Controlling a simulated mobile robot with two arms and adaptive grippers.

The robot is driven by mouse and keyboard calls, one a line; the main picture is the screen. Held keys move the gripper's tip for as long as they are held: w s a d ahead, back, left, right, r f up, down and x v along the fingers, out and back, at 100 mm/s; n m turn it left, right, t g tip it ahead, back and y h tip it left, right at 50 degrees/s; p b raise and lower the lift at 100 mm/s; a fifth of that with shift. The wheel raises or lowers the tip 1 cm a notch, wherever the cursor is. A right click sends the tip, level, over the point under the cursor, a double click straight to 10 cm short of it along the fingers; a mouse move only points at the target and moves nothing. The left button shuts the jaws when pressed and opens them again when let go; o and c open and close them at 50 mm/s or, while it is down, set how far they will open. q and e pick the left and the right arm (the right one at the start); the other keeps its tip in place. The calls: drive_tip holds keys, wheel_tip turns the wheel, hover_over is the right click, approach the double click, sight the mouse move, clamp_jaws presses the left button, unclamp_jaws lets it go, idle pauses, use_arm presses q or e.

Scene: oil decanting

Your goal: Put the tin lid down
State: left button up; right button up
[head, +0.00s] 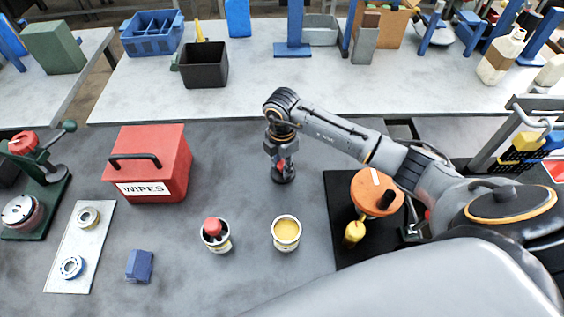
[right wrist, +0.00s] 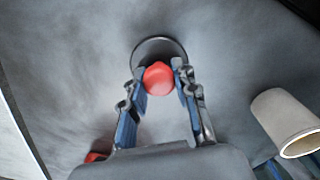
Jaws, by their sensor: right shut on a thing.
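The tin lid (head: 284,178) is a dark round disc with a red knob. My right gripper (head: 281,163) points down and is shut on the knob. In the right wrist view the red knob (right wrist: 158,78) sits between the two fingertips (right wrist: 160,80), with the dark disc's rim around and beyond it. The lid is at or just above the grey bench; I cannot tell whether it touches. An open tin (head: 287,246) with yellow contents stands in front of it. Another tin (head: 217,245) with a red-topped thing in it stands to the left. My left gripper is not in view.
A red WIPES box (head: 150,165) stands to the left. A black mat (head: 343,215) with an orange round item (head: 372,195) lies to the right. A blue block (head: 139,265) lies front left. Bare grey bench surrounds the lid.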

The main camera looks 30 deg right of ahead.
drive_tip(key=shift+f, duration=0.2)
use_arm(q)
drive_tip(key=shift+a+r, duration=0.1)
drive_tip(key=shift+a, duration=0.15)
use_arm(e)
drive_tip(key=shift+f, duration=0.1)
drive_tip(key=shift+f, duration=0.15)
drive_tip(key=o, duration=0.9)
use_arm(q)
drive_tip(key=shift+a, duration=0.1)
use_arm(e)
drive_tip(key=shift+o, duration=0.2)
